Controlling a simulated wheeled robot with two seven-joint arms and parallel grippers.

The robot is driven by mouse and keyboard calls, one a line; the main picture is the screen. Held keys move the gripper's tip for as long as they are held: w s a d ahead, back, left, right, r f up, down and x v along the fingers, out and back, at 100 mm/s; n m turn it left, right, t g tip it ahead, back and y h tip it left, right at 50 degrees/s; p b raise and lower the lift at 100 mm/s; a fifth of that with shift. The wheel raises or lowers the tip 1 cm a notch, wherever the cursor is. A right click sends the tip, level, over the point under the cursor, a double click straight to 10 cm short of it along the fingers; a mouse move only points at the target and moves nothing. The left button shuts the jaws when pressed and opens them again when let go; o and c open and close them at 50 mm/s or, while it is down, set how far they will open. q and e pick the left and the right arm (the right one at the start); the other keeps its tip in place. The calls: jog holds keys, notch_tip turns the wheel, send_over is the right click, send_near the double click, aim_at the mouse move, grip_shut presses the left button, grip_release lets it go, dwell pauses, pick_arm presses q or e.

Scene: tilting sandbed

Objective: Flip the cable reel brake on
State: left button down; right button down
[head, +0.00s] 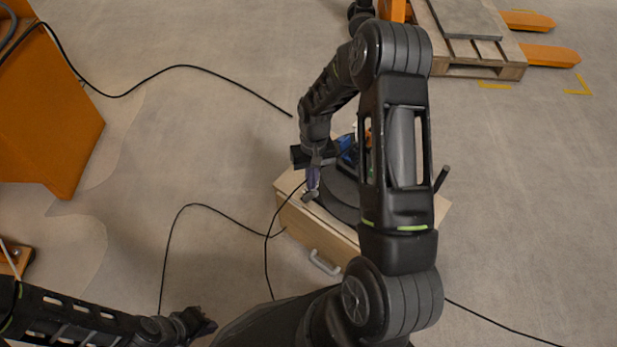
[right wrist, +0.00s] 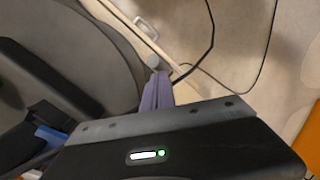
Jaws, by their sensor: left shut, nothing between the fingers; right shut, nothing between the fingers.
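The cable reel is a dark disc (head: 340,192) on a pale wooden box (head: 290,218), mostly hidden behind my right arm. In the right wrist view the reel's dark disc (right wrist: 95,50) fills the upper left. A small grey round knob (right wrist: 153,60), perhaps the brake lever's end, is at the disc's edge, also seen in the head view (head: 309,196). My right gripper (head: 313,184) is shut, its purple fingertips (right wrist: 157,90) right by the knob; I cannot tell whether they touch. My left gripper (head: 200,323) is shut and empty, low at the left, away from the reel.
The box has a drawer handle (head: 323,262). A black post (head: 441,179) rises at the reel's right. Something blue (head: 346,146) shows behind my right wrist. Black cables (head: 190,207) lie on the floor. An orange cabinet (head: 45,110) is left, a pallet (head: 470,60) at top right.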

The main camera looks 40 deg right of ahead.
pick_arm(q)
jog(key=shift+r, duration=0.15)
pick_arm(e)
jog(key=shift+s+d, duration=0.1)
jog(key=shift+s, duration=0.4)
jog(key=shift+f, duration=0.1)
pick_arm(q)
jog(key=shift+f+b, duration=0.3)
jog(key=shift+f, duration=0.1)
pick_arm(e)
jog(key=shift+w+a+f, duration=0.2)
jog(key=shift+w, duration=0.55)
pick_arm(q)
jog(key=shift+r, duration=0.1)
pick_arm(e)
jog(key=shift+r, duration=0.1)
